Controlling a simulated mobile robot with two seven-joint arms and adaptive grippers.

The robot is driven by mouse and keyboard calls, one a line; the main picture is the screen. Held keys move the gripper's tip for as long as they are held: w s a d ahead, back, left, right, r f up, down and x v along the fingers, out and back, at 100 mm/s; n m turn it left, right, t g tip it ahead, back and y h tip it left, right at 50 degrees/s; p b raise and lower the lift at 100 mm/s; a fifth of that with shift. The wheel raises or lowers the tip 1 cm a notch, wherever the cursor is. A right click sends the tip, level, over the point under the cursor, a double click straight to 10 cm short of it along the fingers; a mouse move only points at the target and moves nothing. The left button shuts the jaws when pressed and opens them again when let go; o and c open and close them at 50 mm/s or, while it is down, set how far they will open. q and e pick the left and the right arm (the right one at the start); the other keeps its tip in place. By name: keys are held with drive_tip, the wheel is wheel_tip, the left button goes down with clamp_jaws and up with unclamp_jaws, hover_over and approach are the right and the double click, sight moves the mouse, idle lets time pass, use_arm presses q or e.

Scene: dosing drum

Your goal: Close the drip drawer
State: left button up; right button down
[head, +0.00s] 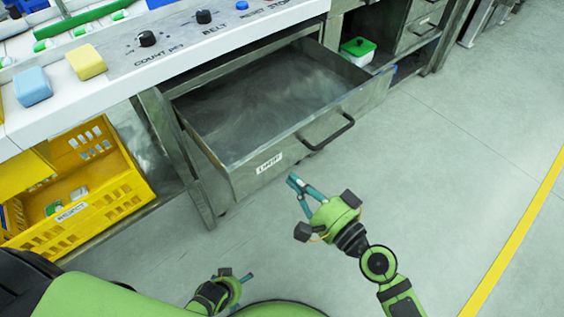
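The drip drawer (330,107) is a grey metal drawer under the worktop, pulled well out and empty inside. Its front carries a white label (269,163) and a dark bar handle (331,130). My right gripper (300,188) is in front of the drawer, below the handle in the picture and apart from it. Its teal fingers show a gap with nothing between them. My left gripper (246,278) is low in the picture, near my base, away from the drawer. Its fingers are partly hidden, so its opening cannot be made out.
A white worktop (222,41) with knobs and buttons lies above the drawer. A blue block (33,86) and a yellow block (87,62) sit on it. A yellow crate (108,205) stands at left below. A green-lidded box (358,50) is right of the drawer. The floor at right is clear.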

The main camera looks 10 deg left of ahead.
sight(274, 160)
use_arm(q)
drive_tip(key=shift+w+a+f, duration=0.1)
use_arm(e)
drive_tip(key=shift+x, duration=2.6)
